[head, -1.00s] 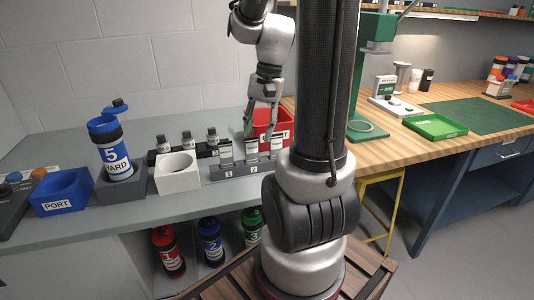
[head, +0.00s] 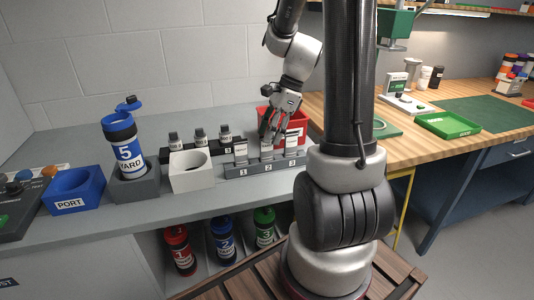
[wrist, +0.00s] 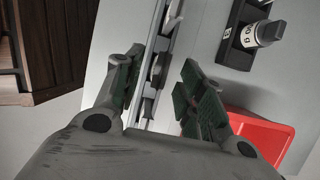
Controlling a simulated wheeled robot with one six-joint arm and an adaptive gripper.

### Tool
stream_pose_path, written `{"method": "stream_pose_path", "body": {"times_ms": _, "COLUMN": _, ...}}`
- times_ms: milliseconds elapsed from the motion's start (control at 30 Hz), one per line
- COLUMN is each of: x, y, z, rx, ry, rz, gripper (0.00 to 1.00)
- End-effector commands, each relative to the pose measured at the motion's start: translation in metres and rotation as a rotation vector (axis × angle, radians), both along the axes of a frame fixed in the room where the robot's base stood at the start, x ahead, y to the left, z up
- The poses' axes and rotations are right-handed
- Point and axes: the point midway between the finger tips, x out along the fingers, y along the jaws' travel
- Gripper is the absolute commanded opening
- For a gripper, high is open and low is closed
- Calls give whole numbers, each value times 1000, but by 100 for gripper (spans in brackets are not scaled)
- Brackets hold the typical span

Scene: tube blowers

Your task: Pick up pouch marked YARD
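Small pale pouches stand upright in a grey rack (head: 268,167) with slots numbered 1, 2 and 3: a left pouch (head: 240,150), a middle pouch (head: 266,150) and a right pouch (head: 291,144). Their markings are too small to read, so I cannot tell which one says YARD. My gripper (head: 269,132) is over the rack near the middle pouch. In the wrist view my gripper (wrist: 160,76) is open, its green-padded fingers apart, with the rack and thin pouch edges seen between them. Nothing is clearly held.
A blue canister (head: 122,147) marked 5 YARD stands in a grey holder. A blue PORT bin (head: 74,191), a white holder (head: 191,176) and a dark rack of small bottles (head: 201,148) stand nearby. A red bin (head: 292,126) is close behind my gripper.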

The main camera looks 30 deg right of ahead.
Motion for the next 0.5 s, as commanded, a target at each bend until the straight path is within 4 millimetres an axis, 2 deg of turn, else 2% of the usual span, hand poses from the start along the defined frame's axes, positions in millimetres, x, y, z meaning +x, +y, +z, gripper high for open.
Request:
{"method": "stream_pose_path", "body": {"times_ms": 100, "x": 2, "y": 8, "z": -18, "rx": 2, "ry": 2, "rz": 2, "gripper": 39}}
{"method": "stream_pose_path", "body": {"times_ms": 200, "x": 4, "y": 10, "z": -25, "rx": 0, "ry": 0, "rz": 1, "gripper": 39}}
{"method": "stream_pose_path", "body": {"times_ms": 433, "x": 4, "y": 11, "z": -27, "rx": -1, "ry": -2, "rz": 0, "gripper": 39}}
{"method": "stream_pose_path", "body": {"times_ms": 500, "x": 4, "y": 11, "z": -27, "rx": -1, "ry": -2, "rz": 0, "gripper": 28}}
